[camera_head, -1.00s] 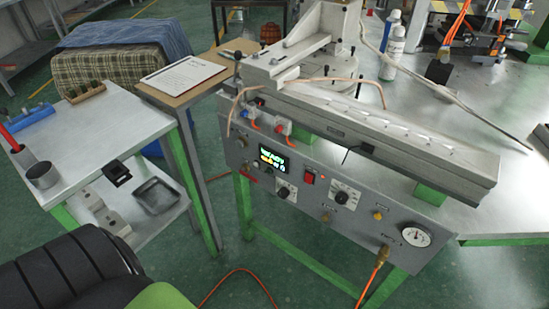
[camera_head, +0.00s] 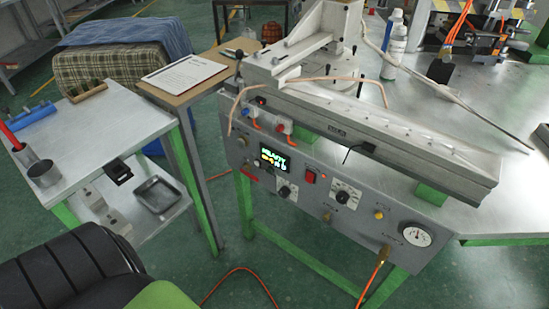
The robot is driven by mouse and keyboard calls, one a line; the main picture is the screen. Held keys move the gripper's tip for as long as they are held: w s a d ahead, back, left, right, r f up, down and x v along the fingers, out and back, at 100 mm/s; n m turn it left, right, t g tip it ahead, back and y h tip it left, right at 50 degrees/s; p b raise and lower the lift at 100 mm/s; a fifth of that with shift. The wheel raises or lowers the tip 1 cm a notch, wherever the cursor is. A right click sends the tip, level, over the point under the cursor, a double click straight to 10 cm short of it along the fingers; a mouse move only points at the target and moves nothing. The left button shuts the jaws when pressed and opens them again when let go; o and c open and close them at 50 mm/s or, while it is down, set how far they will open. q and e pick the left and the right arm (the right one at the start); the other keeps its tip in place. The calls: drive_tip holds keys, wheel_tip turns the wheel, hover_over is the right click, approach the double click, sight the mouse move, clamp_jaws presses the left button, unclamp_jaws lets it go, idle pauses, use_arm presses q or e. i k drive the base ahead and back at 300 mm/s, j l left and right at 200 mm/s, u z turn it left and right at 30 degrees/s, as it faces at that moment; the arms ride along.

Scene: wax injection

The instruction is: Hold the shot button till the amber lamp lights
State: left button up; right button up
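The grey control panel (camera_head: 300,205) of the wax injection bench stands in the middle. It has a display (camera_head: 276,160) with green text, apparently READY, over a yellow line. A red switch (camera_head: 310,177), two dial knobs, one of them this right-hand knob (camera_head: 346,197), and a pressure gauge (camera_head: 417,235) are on its face. A small amber-yellow round part (camera_head: 379,214) sits left of the gauge; I cannot tell whether it is a lamp or a button, or whether it is lit. The labels are too small to identify the shot button. Neither of my grippers is in view.
A small side table (camera_head: 105,140) with a cup (camera_head: 43,173) stands at left. A clipboard (camera_head: 184,76) lies on a wooden stand behind it. A black padded object (camera_head: 65,265) fills the lower left. An orange hose (camera_head: 372,277) hangs from the panel's lower edge.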

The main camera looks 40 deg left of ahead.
sight(241, 142)
drive_tip(key=u, duration=1.4)
